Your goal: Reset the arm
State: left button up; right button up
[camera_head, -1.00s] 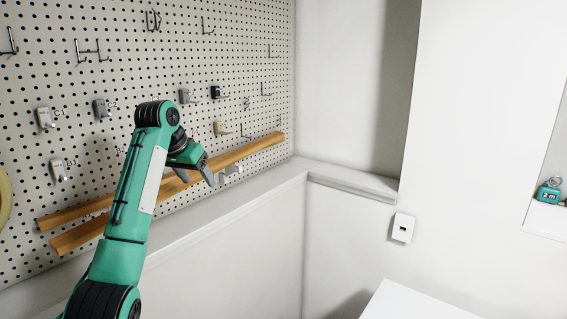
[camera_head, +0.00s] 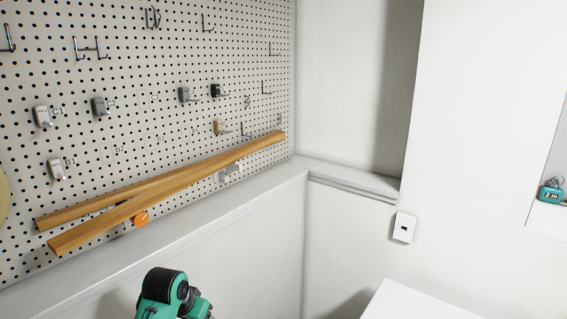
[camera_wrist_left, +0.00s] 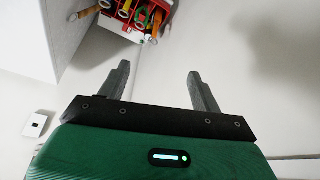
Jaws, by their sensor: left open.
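My left arm shows only as a green and black joint (camera_head: 165,292) at the bottom of the head view, below the pegboard; its fingers are out of that view. In the left wrist view my left gripper (camera_wrist_left: 158,85) is open, its two dark fingers spread apart with nothing between them. My right gripper is not in view.
The pegboard (camera_head: 130,120) carries several hooks and small grey holders, with two wooden strips (camera_head: 165,187) and an orange round piece (camera_head: 140,219). A ledge (camera_head: 190,225) runs below it. A white surface (camera_head: 415,302) stands lower right. A red container (camera_wrist_left: 125,18) holds several tools.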

pick_arm(q)
jog(key=s+f, duration=0.5)
jog(key=s, duration=0.3)
jog(key=s+f, duration=0.4)
jog(key=s, duration=0.4)
jog(key=s+a+f+n+y, duration=0.1)
jog(key=s, duration=1.9)
notch_tip(320, 180, down, 36)
jog(key=f+g+b, duration=0.1)
jog(key=g+b, duration=0.1)
jog(key=b, duration=0.5)
jog(key=s+a+f+b, duration=0.1)
jog(key=s+f+b, duration=0.1)
jog(key=s+f, duration=0.7)
jog(key=s+a+f+g+b, duration=0.1)
jog(key=s+a+f+b, duration=0.1)
jog(key=s+f, duration=0.8)
notch_tip(320, 180, down, 7)
jog(key=shift+s+a+r+b, duration=0.1)
jog(key=shift+s+a+b, duration=0.1)
jog(key=shift+b, duration=0.55)
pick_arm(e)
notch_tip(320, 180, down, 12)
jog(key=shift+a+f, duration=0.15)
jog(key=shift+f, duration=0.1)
